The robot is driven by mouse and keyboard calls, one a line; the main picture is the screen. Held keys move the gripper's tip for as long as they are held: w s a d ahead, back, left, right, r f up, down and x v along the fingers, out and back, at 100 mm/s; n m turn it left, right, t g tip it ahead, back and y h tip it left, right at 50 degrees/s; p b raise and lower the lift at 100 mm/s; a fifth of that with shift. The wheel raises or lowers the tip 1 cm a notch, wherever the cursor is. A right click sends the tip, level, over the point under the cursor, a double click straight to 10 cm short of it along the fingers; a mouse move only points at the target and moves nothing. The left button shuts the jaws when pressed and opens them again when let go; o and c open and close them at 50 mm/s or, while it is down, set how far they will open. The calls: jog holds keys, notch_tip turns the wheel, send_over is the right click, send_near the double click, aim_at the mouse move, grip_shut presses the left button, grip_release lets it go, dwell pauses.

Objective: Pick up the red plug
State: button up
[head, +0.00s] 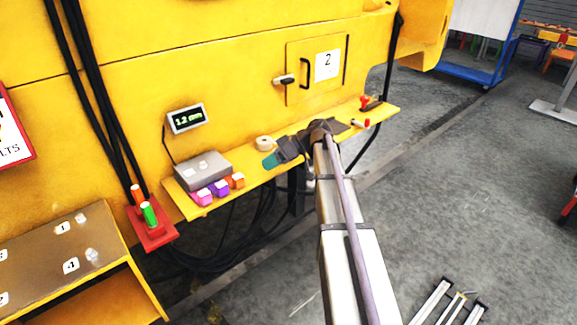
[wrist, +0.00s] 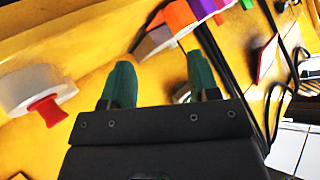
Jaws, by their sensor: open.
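My gripper (head: 270,160) is over the shelf, its teal fingers pointing left in the head view. In the wrist view my gripper (wrist: 160,62) has its two fingers apart, with nothing between them. In that view a red flared piece (wrist: 47,110) is left of the fingers, apart from them, against a white round thing (wrist: 30,86). I cannot tell whether this piece is the red plug. In the head view a red upright piece (head: 365,101) and a red piece with a pale end (head: 361,123) are at the shelf's right end, behind my gripper.
The yellow shelf (head: 240,188) runs along the yellow machine. On it are a white roll (head: 264,143) close to my gripper, a grey box (head: 203,170), and orange (head: 237,180) and purple cubes. A red tray (head: 152,238) with orange and green pieces is further left. Black cables hang below.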

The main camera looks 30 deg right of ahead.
jog(key=w+d+f+n+t+y+b, duration=0.1)
jog(key=w+d+n+t+y+b, duration=0.35)
jog(key=d, duration=1.05)
jog(key=shift+m+h, duration=0.35)
jog(key=shift+h, duration=0.3)
jog(key=b+x, duration=0.1)
jog(key=x, duration=0.4)
jog(key=b+x, duration=0.1)
jog(key=x, duration=0.5)
jog(key=shift+w+d, duration=0.25)
jog(key=shift+w, duration=0.1)
jog(key=c, duration=1)
jog(key=shift+d+r, duration=0.1)
